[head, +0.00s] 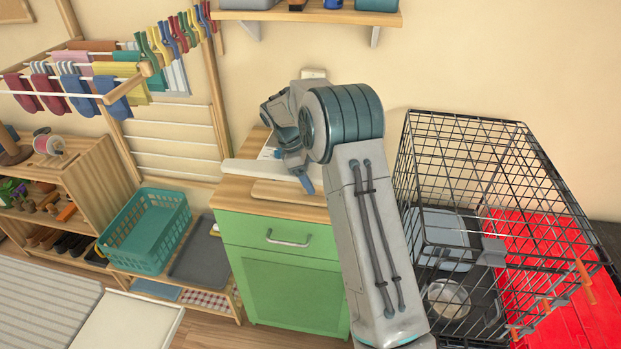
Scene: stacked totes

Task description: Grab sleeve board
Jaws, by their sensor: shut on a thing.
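The sleeve board (246,169) is a long pale, narrow board on the left part of the green cabinet's wooden top. A flat wooden piece (285,193) shows below it; I cannot tell whether this is its base. My gripper (306,183) is at the board's right end, with a blue fingertip pointing down, and is shut on the board. My own arm hides the board's far right end and most of the gripper.
The green cabinet (283,278) stands against the wall. A black wire crate (470,190) is to the right, beside a red surface (570,300). A teal basket (146,232) and drying rack (75,95) are left. A shelf (310,15) hangs above.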

